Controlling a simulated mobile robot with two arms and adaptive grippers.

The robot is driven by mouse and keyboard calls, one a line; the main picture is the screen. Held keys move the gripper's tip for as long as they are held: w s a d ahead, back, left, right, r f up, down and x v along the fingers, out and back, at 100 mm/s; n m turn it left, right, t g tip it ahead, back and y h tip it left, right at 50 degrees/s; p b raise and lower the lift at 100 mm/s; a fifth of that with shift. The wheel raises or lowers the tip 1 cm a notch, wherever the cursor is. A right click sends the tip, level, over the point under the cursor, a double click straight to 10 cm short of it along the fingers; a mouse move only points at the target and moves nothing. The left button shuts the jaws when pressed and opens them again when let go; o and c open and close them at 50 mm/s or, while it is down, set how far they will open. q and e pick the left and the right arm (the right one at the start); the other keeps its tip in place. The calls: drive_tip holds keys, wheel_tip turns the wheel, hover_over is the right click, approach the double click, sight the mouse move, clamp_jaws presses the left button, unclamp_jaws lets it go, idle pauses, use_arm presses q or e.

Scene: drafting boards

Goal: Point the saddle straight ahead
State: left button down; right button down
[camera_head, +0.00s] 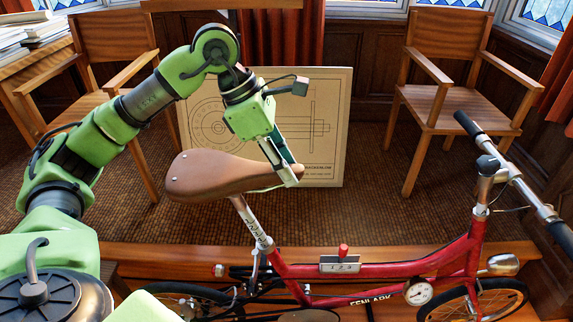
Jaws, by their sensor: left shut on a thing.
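The brown saddle (212,172) sits on its silver seat post (250,225) above a red bicycle (390,270). Its wide rear end is at the left and its narrow nose points right, towards the handlebar end, roughly along the red frame; a small angle off is hard to judge from here. My left gripper (286,172) comes down from above and is shut on the saddle's nose, whose tip is partly hidden by the fingers. My right gripper is out of view.
The handlebar (515,180) rises at the right. A red-knobbed lever (343,252) stands on the frame. Behind are a drawing board (335,115) leaning upright, a wooden armchair (440,75) at right and another chair (112,40) at left. Open carpet lies between.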

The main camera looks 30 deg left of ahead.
use_arm(q)
drive_tip(key=c, duration=1.6)
unclamp_jaws()
drive_tip(key=shift+c, duration=0.2)
drive_tip(key=v, duration=1.2)
